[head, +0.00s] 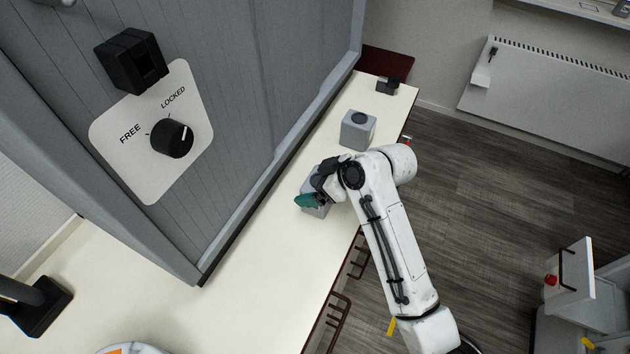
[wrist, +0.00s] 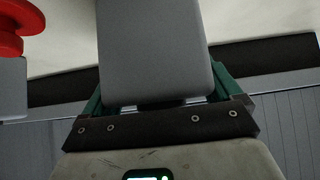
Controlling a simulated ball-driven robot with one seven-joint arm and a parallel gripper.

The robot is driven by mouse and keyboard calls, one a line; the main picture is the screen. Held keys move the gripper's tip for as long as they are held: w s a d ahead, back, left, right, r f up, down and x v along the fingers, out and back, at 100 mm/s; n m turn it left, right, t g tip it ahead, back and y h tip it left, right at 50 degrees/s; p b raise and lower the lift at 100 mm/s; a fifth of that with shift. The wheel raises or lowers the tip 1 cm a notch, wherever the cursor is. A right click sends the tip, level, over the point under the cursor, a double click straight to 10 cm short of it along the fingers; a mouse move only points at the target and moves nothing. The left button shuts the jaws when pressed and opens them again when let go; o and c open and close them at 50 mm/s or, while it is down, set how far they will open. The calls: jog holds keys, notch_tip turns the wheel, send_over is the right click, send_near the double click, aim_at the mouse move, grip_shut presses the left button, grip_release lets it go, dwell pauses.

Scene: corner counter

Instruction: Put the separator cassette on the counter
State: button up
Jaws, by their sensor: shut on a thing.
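A plain grey block, which I take to be the separator cassette (head: 317,210), is between the green fingers of my gripper (head: 311,200) over the pale counter (head: 277,270). In the wrist view the grey block (wrist: 153,50) fills the space between the fingers of my gripper (wrist: 158,92), which is shut on it. My wrist and fingers hide part of the block in the head view. I cannot tell whether its underside touches the counter.
A second grey block (head: 357,131) with a dark round top stands farther along the counter. A small black object (head: 387,86) is at the far end. A grey panelled cabinet (head: 230,110) with a FREE/LOCKED knob (head: 172,139) borders the counter's left. The near counter stretch is mostly clear.

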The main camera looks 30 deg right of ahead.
jog(key=o, duration=1.1)
jog(key=b+v, duration=0.1)
jog(key=v, duration=1.1)
jog(key=s+f+m+g+h, duration=0.2)
jog(key=s+f, duration=0.6)
jog(key=s, duration=0.4)
jog(key=s+d+f+m+g+h, duration=0.1)
jog(key=s+f+m+g+h, duration=0.2)
jog(key=s, duration=0.9)
notch_tip(320, 180, down, 5)
jog(key=m+g, duration=0.1)
jog(key=m, duration=0.2)
jog(key=shift+s+d+f+h, duration=0.25)
jog(key=shift+d+h, duration=0.05)
